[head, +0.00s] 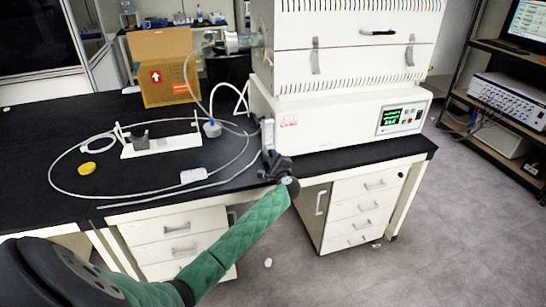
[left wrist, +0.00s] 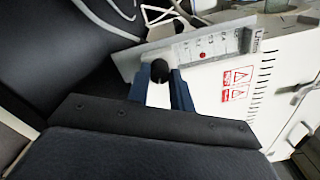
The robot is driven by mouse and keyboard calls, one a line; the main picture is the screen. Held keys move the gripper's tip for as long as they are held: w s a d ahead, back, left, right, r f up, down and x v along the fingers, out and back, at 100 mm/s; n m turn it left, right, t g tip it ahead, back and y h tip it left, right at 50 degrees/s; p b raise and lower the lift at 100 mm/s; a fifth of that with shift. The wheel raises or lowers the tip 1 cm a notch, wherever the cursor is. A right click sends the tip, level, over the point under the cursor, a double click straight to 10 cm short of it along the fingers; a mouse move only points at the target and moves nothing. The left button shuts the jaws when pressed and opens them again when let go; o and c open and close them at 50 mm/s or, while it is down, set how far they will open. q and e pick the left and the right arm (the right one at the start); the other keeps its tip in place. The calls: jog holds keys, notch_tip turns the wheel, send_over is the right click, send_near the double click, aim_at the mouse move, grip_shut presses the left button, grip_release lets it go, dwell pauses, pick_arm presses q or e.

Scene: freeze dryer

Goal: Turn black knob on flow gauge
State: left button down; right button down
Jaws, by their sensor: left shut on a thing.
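The flow gauge (head: 267,133) is a narrow pale upright panel at the front left corner of the white machine. In the left wrist view the flow gauge (left wrist: 207,46) shows as a grey plate with scale marks and a red dot. Its round black knob (left wrist: 159,70) sits at the near end. My left gripper (head: 273,164) is at the bench's front edge, at the gauge's lower end. In the left wrist view its blue fingers (left wrist: 160,86) lie on both sides of the knob, shut on it. The knob is hidden in the head view. My right gripper is not in view.
The white machine (head: 340,126) with a green display stands right behind the gauge. A looped tube (head: 54,160), a white stand (head: 160,146) and a yellow object (head: 87,168) lie on the black bench left of my arm. A cardboard box (head: 160,70) stands behind.

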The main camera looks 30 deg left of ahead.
pick_arm(q)
jog(key=shift+d+f, duration=0.1)
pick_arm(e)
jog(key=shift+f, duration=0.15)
pick_arm(q)
jog(key=c, duration=1.2)
grip_release()
jog(key=shift+w, duration=0.1)
jog(key=shift+c, duration=0.2)
jog(key=shift+s+d, duration=0.15)
jog(key=shift+s, duration=0.05)
jog(key=b+v, duration=0.2)
jog(key=v, duration=0.5)
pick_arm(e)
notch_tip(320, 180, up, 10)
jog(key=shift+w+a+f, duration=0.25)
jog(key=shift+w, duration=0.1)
